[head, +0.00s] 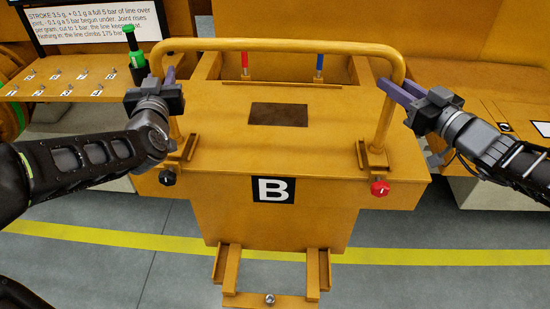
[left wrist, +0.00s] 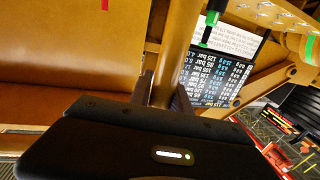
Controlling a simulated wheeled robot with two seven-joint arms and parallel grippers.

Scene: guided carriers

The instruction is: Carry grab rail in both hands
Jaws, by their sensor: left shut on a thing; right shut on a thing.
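The grab rail (head: 270,45) is a yellow upside-down U over the yellow carrier marked B (head: 240,165). Its two legs run down to brackets at the left (head: 184,152) and right (head: 372,157) of the carrier top; whether the feet touch them I cannot tell. My left gripper (head: 171,76) is shut on the left leg. In the left wrist view the rail leg (left wrist: 179,50) stands between the fingers, partly hidden by the gripper body. My right gripper (head: 394,92) is shut on the right leg, its purple fingers at the leg's upper part.
A black knob (head: 167,178) and a red knob (head: 380,188) sit on the carrier's front. A red (head: 245,62) and a blue post (head: 319,64) stand behind. A green-and-black tool (head: 136,60) stands at left. A yellow floor line (head: 100,236) crosses the grey floor in front.

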